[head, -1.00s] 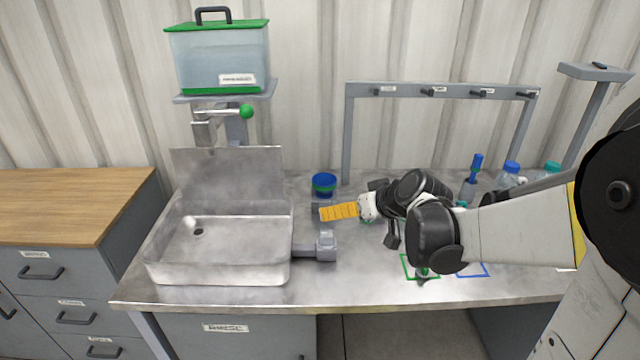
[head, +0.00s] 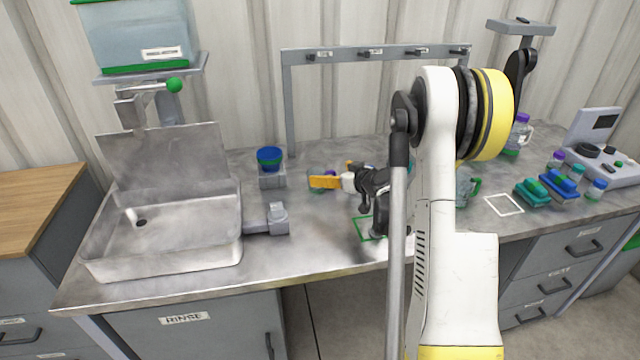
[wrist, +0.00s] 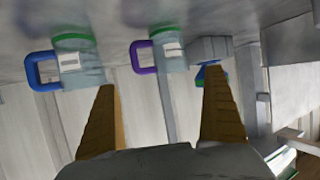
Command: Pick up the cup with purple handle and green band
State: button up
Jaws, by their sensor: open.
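The cup with purple handle and green band (wrist: 170,52) shows in the wrist view, upper middle, beyond and between my two orange fingers. That view is upside down, and the cup stands on the worktop. In the head view only a bit of the cup (head: 329,173) shows behind my finger. My gripper (wrist: 160,82) is open with nothing between the fingers. It also shows low over the worktop in the head view (head: 324,181). A similar cup with a blue handle and green band (wrist: 82,62) stands to the left in the wrist view.
A blue and green cup (head: 269,157) sits on a grey block (head: 272,178) left of my gripper. The sink (head: 165,240) is farther left. A hook rack (head: 375,52) stands behind. Bottles and teal and blue blocks (head: 533,193) are at the right.

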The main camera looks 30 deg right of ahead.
aim_at(317, 170)
jog(key=b+x, duration=0.2)
jog(key=x, duration=0.3)
jog(key=shift+a+f, duration=0.15)
jog(key=shift+a, duration=0.05)
jog(key=c, duration=1.9)
